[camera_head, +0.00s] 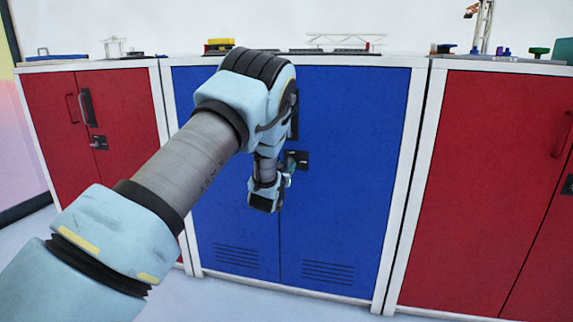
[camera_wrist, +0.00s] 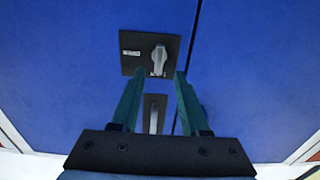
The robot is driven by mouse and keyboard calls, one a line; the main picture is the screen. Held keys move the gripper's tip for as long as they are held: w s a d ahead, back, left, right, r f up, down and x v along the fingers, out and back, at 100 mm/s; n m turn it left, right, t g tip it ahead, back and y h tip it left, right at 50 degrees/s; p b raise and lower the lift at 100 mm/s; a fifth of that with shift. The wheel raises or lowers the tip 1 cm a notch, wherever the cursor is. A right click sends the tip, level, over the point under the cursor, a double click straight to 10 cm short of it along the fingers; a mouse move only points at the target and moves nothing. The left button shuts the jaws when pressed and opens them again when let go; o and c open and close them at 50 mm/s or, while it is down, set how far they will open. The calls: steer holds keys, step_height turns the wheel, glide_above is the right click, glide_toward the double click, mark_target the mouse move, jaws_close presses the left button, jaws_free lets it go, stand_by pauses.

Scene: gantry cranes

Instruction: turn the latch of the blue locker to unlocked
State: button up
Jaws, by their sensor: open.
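The blue locker (camera_head: 340,210) stands in the middle of the row with its doors closed. Its latch is a small grey turn knob (camera_wrist: 159,58) on a dark square plate (camera_wrist: 150,45) beside the door seam. The plate also shows in the head view (camera_head: 301,158), partly behind my arm. My gripper (camera_wrist: 155,76) is open and empty, its two fingers pointing at the plate, one on each side of the knob's line. I cannot tell whether the fingertips touch the plate. A dark door handle (camera_wrist: 153,112) shows between the fingers in the wrist view.
Red lockers stand at the left (camera_head: 60,130) and right (camera_head: 480,180), close against the blue one. Small models, including a crane (camera_head: 484,25) and a yellow block (camera_head: 219,45), sit on the locker tops. The floor in front is clear.

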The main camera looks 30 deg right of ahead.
mark_target(289, 161)
steer(key=shift+x, duration=1.5)
steer(key=shift+d, duration=0.1)
jaws_close()
